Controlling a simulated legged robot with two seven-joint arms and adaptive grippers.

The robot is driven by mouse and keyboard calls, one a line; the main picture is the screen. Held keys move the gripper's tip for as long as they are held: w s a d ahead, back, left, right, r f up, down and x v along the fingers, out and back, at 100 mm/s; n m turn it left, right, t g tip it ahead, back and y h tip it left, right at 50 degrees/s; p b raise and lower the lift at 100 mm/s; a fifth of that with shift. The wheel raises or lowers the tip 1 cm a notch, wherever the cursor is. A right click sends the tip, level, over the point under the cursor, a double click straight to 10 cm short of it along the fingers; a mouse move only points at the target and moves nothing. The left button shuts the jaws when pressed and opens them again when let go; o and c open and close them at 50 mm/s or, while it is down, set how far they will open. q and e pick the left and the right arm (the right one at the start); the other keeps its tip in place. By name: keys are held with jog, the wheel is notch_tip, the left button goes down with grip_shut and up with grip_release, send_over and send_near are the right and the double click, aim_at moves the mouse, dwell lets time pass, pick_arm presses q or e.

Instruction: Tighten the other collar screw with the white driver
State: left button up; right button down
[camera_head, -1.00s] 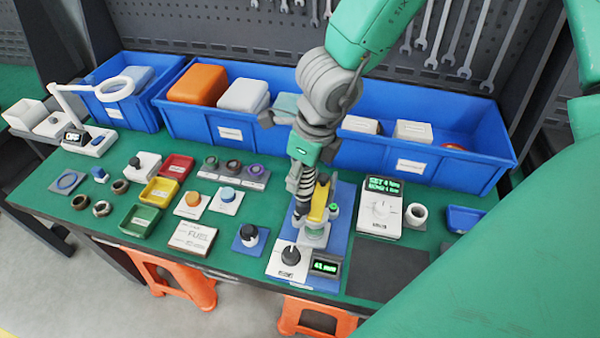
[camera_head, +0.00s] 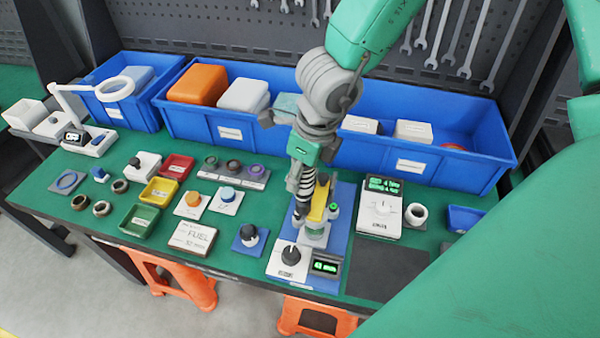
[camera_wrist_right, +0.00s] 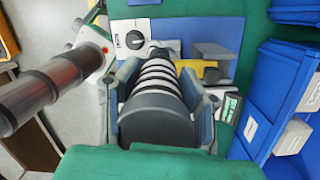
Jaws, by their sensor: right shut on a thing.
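My right gripper (camera_head: 303,186) is above the test rig near the front of the bench. It is shut on a driver, whose dark handle with white bands (camera_wrist_right: 158,92) lies between the fingers in the right wrist view. The driver points down beside the yellow part (camera_head: 319,203) of the rig, on its blue base plate (camera_head: 340,225). Its tip and the collar screws are hidden or too small to make out, so I cannot tell whether they touch. The rig's white block with a black knob (camera_head: 290,255) and a lit display (camera_head: 325,267) stand in front. My left gripper is not in view.
A white device with a green display (camera_head: 381,210) and a white ring (camera_head: 416,214) stand right of the rig. A black knob on a blue block (camera_head: 248,238) is close on the left. Blue bins (camera_head: 460,170) line the back. A dark mat (camera_head: 388,272) lies bare at front right.

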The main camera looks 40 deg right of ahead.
jog(key=shift+s+f, duration=0.1)
jog(key=shift+s, duration=0.05)
notch_tip(320, 180, up, 3)
jog(key=p, duration=0.3)
jog(key=shift+d, duration=0.1)
jog(key=shift+r, duration=1.1)
jog(key=shift+w+f, duration=0.1)
jog(key=shift+w, duration=0.1)
jog(key=shift+w+a+f+b, duration=0.1)
jog(key=shift+a+f+b, duration=0.15)
jog(key=shift+f+b, duration=0.35)
jog(key=shift+s+a+f+b, duration=0.1)
jog(key=shift+a+f+b, duration=0.15)
jog(key=shift+f+b, duration=0.35)
jog(key=shift+w+a+f+b, duration=0.1)
jog(key=shift+a+f+b, duration=0.15)
jog(key=shift+f+b, duration=0.35)
jog(key=shift+f+b, duration=0.55)
jog(key=shift+f, duration=0.45)
